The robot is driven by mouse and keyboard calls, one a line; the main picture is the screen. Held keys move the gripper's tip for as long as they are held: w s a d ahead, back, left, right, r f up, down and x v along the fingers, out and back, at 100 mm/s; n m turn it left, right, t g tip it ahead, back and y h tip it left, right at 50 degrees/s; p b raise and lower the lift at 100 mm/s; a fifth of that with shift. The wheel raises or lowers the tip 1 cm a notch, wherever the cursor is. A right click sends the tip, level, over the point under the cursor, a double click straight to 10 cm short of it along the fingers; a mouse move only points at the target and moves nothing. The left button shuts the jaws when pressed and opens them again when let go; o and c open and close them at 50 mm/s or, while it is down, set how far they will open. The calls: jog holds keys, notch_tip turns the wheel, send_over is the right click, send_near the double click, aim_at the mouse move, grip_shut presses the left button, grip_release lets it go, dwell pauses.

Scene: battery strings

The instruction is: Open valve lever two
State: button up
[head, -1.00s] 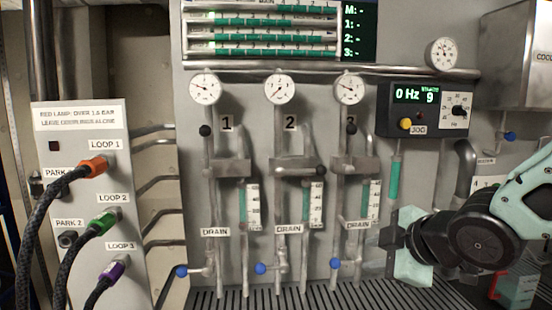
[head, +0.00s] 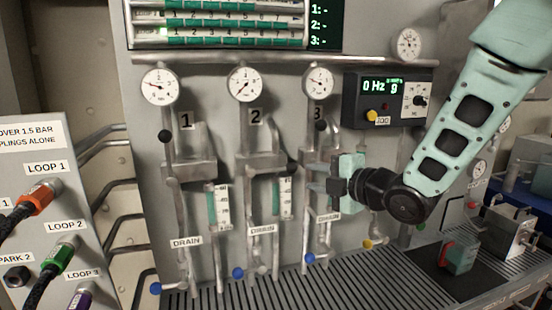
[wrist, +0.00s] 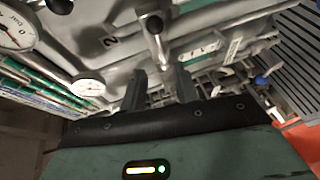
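Valve lever two lies about level under the plate "2" (head: 255,116) in the head view, its dark knob (head: 291,169) pointing right. My gripper (head: 314,187) is in front of column 3, to the right of and a little below that knob, with a gap between them. In the wrist view the two fingers (wrist: 160,90) stand apart with nothing visible between them. A dark-knobbed lever (wrist: 153,24) shows ahead of the fingers near the "2" plate; it looks like lever two. My gripper hides part of column 3.
Lever one's knob (head: 165,136) and lever three's knob (head: 320,126) stand upright on either side. Gauges (head: 244,85) sit above. Blue drain handles (head: 238,272) and a grated shelf (head: 240,296) are below. A pump control box (head: 388,99) is on the right.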

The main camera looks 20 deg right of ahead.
aim_at(278, 170)
jog(key=p+x, duration=0.5)
jog(key=x, duration=0.7)
jog(key=shift+w+a, duration=0.2)
jog(key=shift+w, duration=0.15)
jog(key=shift+w+a+f, duration=0.15)
jog(key=shift+w+a, duration=0.1)
jog(key=shift+w, duration=0.35)
jog(key=shift+c, duration=0.3)
grip_shut()
